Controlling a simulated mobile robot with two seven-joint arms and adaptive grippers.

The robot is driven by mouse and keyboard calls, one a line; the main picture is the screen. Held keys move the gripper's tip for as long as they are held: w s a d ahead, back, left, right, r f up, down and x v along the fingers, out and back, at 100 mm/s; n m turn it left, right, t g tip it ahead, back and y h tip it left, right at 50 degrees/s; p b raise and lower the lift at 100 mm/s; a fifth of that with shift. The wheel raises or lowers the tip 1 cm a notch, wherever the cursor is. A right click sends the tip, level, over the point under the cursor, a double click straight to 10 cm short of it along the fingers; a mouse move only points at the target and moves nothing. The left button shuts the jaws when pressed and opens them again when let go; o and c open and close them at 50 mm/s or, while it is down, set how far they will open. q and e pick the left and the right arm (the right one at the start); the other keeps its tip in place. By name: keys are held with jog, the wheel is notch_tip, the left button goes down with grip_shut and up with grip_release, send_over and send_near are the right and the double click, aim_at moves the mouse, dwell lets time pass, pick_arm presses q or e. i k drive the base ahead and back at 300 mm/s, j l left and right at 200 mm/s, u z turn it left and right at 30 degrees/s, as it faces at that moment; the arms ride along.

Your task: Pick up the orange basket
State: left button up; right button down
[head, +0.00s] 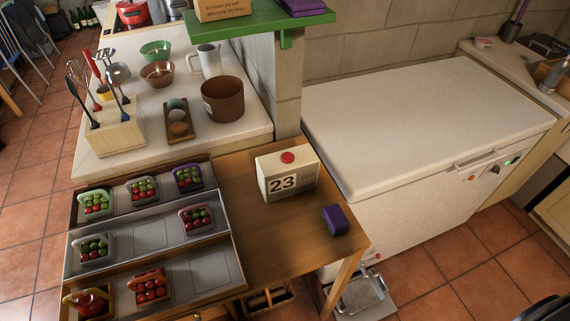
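The orange basket (153,302) stands in the lowest, front tier of a stepped display rack (205,281) at the lower left of the head view. It is filled with small round red fruit and looks upright. To its left in the same tier is a red item with a yellow part (88,303), whose exact shape I cannot make out. Neither of my grippers shows in the head view, so I cannot see where they are relative to the basket.
Several other fruit baskets stand in the upper tiers, one of them purple (188,178). Right of the rack, a wooden table (270,245) holds a box marked 23 (287,175) and a purple block (335,220). A white chest freezer (420,125) stands behind.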

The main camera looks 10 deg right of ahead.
aim_at(152, 287)
jog(key=j+u, duration=0.15)
jog(key=u, duration=0.25)
jog(key=j+u, duration=0.2)
jog(key=u, duration=0.2)
